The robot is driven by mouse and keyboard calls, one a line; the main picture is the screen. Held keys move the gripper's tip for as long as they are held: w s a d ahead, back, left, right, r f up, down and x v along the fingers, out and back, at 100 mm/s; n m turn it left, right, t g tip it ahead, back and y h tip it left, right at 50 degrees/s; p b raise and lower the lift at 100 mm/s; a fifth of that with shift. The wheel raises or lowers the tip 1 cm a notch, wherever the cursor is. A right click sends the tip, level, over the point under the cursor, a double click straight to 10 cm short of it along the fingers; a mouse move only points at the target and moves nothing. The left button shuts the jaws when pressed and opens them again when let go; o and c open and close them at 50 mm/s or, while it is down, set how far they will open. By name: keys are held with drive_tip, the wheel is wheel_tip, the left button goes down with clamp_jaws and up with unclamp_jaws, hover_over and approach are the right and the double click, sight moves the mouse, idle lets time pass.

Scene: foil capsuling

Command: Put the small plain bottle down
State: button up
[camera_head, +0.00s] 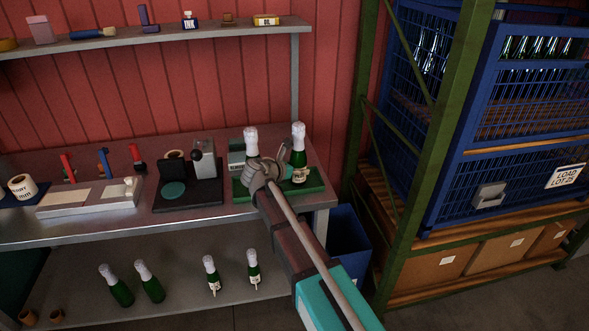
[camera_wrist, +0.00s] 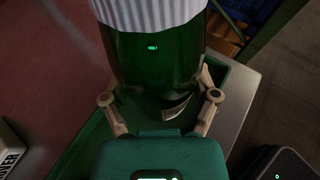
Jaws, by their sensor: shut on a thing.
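A green bottle with a pale foil top (camera_head: 251,136) stands upright at the green tray (camera_head: 313,188) on the bench's right end. My gripper (camera_head: 262,176) is around it and hides most of its body. In the wrist view, the fingers of my gripper (camera_wrist: 160,112) are shut on the green glass of this bottle (camera_wrist: 155,62), below a ribbed whitish foil edge. A pale crescent shows low on the glass; I cannot tell if it is a label or a reflection. Whether the base touches the tray is hidden.
A labelled green bottle (camera_head: 298,158) stands close on the right, on the tray. A dark device with a grey post (camera_head: 203,160) stands left of the tray. Several bottles stand on the lower shelf (camera_head: 185,305). A blue bin (camera_head: 348,240) and green rack post (camera_head: 405,215) are at right.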

drive_tip(key=shift+f, duration=0.1)
drive_tip(key=o, duration=1.2)
drive_tip(key=shift+s+a+r, duration=0.1)
drive_tip(key=shift+s+r, duration=0.05)
drive_tip(key=shift+r, duration=0.1)
drive_tip(key=p+v, duration=0.4)
drive_tip(key=v, duration=0.7)
drive_tip(key=shift+s+a+r+p, duration=0.1)
drive_tip(key=shift+s+a+p, duration=0.1)
drive_tip(key=shift+p, duration=0.15)
drive_tip(key=shift+d, duration=0.1)
